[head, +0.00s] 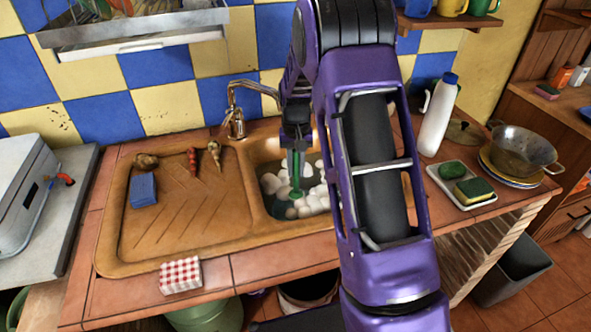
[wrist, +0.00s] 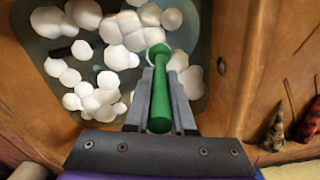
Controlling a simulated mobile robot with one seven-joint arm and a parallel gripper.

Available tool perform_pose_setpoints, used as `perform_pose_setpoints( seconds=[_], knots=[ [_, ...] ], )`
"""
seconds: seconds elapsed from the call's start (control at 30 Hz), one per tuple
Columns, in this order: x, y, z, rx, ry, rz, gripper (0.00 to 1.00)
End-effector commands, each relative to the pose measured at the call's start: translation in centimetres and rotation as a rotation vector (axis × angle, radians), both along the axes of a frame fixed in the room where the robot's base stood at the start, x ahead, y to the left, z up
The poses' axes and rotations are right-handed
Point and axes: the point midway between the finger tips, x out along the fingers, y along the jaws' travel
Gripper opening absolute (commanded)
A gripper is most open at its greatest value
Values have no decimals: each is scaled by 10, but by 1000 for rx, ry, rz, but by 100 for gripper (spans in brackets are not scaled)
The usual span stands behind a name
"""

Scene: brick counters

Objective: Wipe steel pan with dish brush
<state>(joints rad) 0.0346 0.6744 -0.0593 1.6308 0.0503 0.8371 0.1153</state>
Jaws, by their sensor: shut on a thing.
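My gripper (head: 296,147) is shut on a green dish brush (head: 295,180) above the sink basin. The brush points down toward the water and white suds. In the wrist view the fingers (wrist: 161,82) close around the green brush (wrist: 160,115), with its far end over the suds. I cannot tell whether the brush touches the water or anything in it. A steel pan (head: 522,148) with handles sits on stacked plates at the right end of the counter, well away from my gripper. Suds and my arm hide part of the basin.
The sink's drainboard (head: 160,225) holds a blue sponge (head: 143,190) and small items. The faucet (head: 236,120) stands behind the basin. A white bottle (head: 437,115) and a tray with sponges (head: 440,183) stand right of my arm. A checkered cloth (head: 180,275) lies at the front edge.

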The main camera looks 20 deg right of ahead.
Motion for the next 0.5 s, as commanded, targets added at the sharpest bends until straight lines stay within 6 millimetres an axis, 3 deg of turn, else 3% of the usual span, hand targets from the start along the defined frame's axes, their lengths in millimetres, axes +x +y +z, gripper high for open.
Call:
perform_pose_setpoints(
  seconds=[0.2, 0.5],
  knots=[
    [-1, -1, 19, 0, 0, 0, 0],
    [-1, -1, 20, 0, 1, 0, 0]
  ],
)
